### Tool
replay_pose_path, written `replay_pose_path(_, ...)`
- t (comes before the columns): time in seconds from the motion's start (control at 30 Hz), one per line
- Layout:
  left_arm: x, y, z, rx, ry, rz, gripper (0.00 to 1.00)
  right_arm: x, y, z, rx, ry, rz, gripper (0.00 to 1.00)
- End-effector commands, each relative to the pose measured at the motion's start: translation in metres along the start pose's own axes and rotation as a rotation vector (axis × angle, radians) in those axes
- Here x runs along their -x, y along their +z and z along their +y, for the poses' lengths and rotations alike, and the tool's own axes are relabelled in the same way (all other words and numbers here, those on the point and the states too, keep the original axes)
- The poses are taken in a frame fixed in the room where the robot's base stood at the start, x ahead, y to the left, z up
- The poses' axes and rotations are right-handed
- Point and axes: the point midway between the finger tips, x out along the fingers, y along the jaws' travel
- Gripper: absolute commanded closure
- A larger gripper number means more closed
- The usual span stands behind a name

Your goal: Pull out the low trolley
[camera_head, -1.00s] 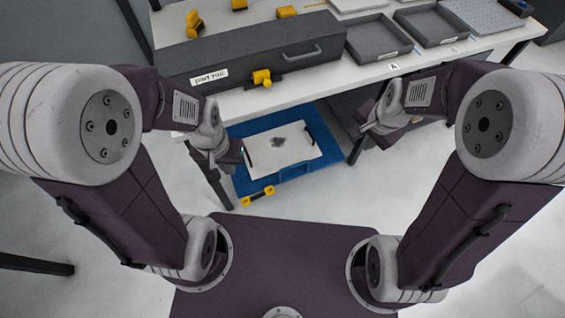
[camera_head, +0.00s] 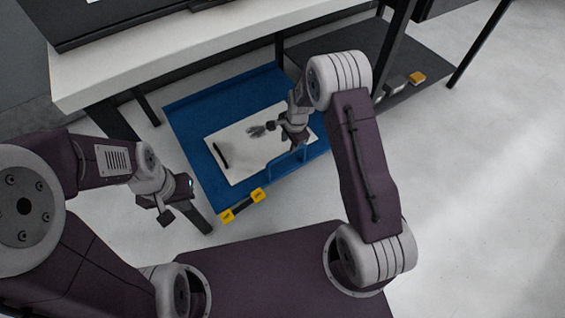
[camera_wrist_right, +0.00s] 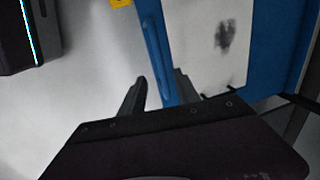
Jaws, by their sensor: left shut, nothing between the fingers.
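The low trolley is a blue flat platform (camera_head: 188,122) under the table, with a white panel (camera_head: 235,165) bearing a dark smudge on top. Its raised blue handle (camera_head: 289,161) stands along the front edge and shows as a blue bar (camera_wrist_right: 155,45) in the right wrist view. My right gripper (camera_head: 290,141) is over the handle side of the trolley. In the right wrist view its fingers (camera_wrist_right: 162,92) are apart, with the blue bar reaching between them. I cannot tell if they touch it. My left gripper (camera_head: 166,214) is shut and empty, left of the trolley.
The white worktable (camera_head: 150,65) stands over the trolley, with dark legs (camera_head: 115,125) beside it. A dark low shelf (camera_head: 350,55) lies to the right. A yellow-and-black piece (camera_head: 242,205) is at the trolley's front left corner.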

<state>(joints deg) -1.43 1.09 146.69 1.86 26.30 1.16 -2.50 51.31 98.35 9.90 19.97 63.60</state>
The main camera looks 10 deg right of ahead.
Motion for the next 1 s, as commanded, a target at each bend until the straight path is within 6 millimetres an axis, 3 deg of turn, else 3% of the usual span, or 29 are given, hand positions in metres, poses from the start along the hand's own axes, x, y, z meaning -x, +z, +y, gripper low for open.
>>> replay_pose_path(0.17,-0.002,0.000,0.000,0.000,0.000,0.001,1.00,-0.002,0.000,0.000,0.001,-0.001,0.000,0.62)
replay_pose_path(0.4,-0.039,0.004,-0.001,0.000,0.000,0.001,1.00,-0.052,0.000,0.002,0.003,0.000,0.000,0.62)
replay_pose_path(0.6,-0.062,0.006,-0.001,0.000,0.000,0.000,1.00,-0.084,0.000,0.001,0.002,-0.001,0.000,0.62)
replay_pose_path(0.97,-0.065,0.006,-0.001,0.000,0.000,0.001,1.00,-0.089,0.000,-0.001,0.002,-0.002,0.001,0.62)
replay_pose_path(1.0,-0.065,0.006,-0.001,0.000,0.000,0.001,1.00,-0.089,0.000,-0.001,0.002,-0.002,0.001,0.68)
